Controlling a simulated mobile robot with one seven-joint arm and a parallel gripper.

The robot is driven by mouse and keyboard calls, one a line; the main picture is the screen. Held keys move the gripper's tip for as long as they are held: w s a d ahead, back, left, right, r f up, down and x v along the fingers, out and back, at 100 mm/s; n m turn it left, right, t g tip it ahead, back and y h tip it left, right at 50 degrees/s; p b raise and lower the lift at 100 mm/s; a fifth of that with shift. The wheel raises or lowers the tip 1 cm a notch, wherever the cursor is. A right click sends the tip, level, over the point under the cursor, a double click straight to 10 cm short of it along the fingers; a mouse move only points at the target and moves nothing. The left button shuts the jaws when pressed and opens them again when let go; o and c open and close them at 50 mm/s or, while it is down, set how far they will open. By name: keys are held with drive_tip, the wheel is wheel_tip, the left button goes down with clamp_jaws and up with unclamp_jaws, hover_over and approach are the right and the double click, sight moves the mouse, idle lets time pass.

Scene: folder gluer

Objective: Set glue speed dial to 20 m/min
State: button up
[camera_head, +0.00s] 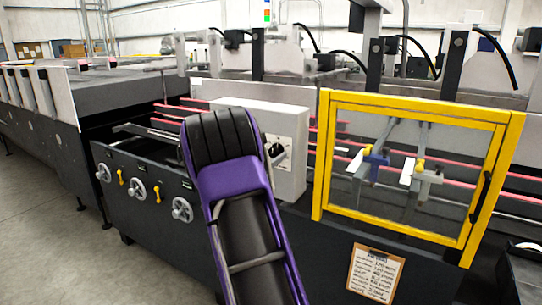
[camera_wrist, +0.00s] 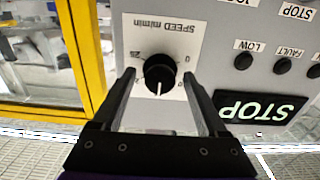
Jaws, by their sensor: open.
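The glue speed dial is a round black knob (camera_wrist: 158,72) on a white plate (camera_wrist: 140,27) lettered "SPEED m/min", upside down in the wrist view. Its white pointer line points toward the bottom of the picture. A 0 shows at the plate's right and a number, hard to read, at its left; other marks are hidden by the fingers. My gripper (camera_wrist: 159,78) is open, one finger on each side of the knob, with gaps visible. In the head view my arm covers part of the control box (camera_head: 281,122), and the gripper is mostly hidden.
Beside the dial are black buttons labelled LOW (camera_wrist: 243,61) and FAULT (camera_wrist: 283,65), and a black STOP label (camera_wrist: 262,108). A yellow-framed clear guard (camera_head: 420,107) stands right of the box. Handwheels (camera_head: 182,209) and a clipboard (camera_head: 375,273) are on the machine's front. Floor at left is clear.

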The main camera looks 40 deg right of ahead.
clamp_jaws()
idle(0.4)
drive_tip(key=shift+f+m+b, duration=0.1)
drive_tip(key=shift+m+b, duration=0.2)
drive_tip(key=shift+b, duration=0.15)
drive_tip(key=shift+f+m+b, duration=0.1)
drive_tip(key=shift+m+b, duration=0.4)
drive_tip(key=shift+b, duration=0.1)
drive_tip(key=m+b, duration=0.6)
drive_tip(key=m, duration=0.1)
drive_tip(key=shift+r+m+b, duration=0.2)
drive_tip(key=shift+m+b, duration=0.35)
drive_tip(key=shift+m, duration=0.95)
drive_tip(key=shift+w+a, duration=0.1)
